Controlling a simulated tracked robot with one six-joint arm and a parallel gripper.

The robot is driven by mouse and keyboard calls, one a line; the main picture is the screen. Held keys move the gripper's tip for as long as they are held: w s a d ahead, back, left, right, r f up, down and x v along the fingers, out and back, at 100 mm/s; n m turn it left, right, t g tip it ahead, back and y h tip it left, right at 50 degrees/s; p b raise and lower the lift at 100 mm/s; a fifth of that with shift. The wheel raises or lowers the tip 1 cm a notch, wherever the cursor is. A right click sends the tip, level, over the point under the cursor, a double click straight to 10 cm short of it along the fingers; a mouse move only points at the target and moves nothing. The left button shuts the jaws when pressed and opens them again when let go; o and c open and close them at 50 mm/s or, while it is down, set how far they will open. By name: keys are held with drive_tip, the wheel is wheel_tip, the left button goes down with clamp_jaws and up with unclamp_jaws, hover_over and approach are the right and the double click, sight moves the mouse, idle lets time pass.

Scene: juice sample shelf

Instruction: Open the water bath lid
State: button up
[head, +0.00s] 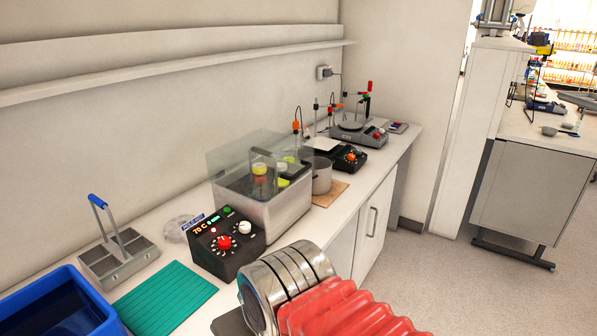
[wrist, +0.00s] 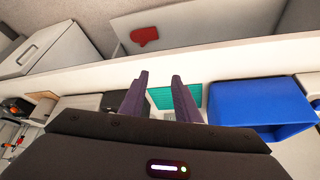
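The water bath is a metal tank (head: 285,215) on the bench against the wall, with a black control box (head: 228,245) with a red knob at its front. A clear lid (head: 226,158) is over the tank; its exact angle is hard to tell. Bottles with yellow caps (head: 259,169) show through it. My gripper (wrist: 157,78) shows only in the wrist view, with two dark purple fingers apart and nothing between them. It is above the bench edge, over the green mat (wrist: 160,97), apart from the lid. The black control box (wrist: 114,101) is partly hidden behind the left finger.
A blue tub (head: 60,305), the green mat (head: 165,298) and a metal rack with a blue handle (head: 118,262) stand left of the bath. A pot (head: 321,178) and hot plates (head: 350,157) stand beyond it. A shelf (head: 180,62) runs above.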

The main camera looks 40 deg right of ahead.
drive_tip(key=shift+w+a, duration=0.15)
drive_tip(key=shift+w, duration=0.2)
drive_tip(key=w+d+n+t+h, duration=0.2)
drive_tip(key=w+d+t, duration=0.1)
drive_tip(key=w+d, duration=0.4)
drive_tip(key=w+d+n+t+h, duration=0.15)
drive_tip(key=w+d, duration=0.35)
drive_tip(key=w, duration=0.5)
drive_tip(key=w+d+r+n+t+h, duration=0.1)
drive_tip(key=d+n+t, duration=0.3)
drive_tip(key=d, duration=0.4)
drive_tip(key=w+d+r+n+t+h, duration=0.1)
drive_tip(key=d+n+t+h, duration=0.2)
drive_tip(key=d, duration=0.6)
drive_tip(key=shift+w+n+t, duration=0.35)
drive_tip(key=shift+n, duration=0.2)
drive_tip(key=shift+d, duration=0.1)
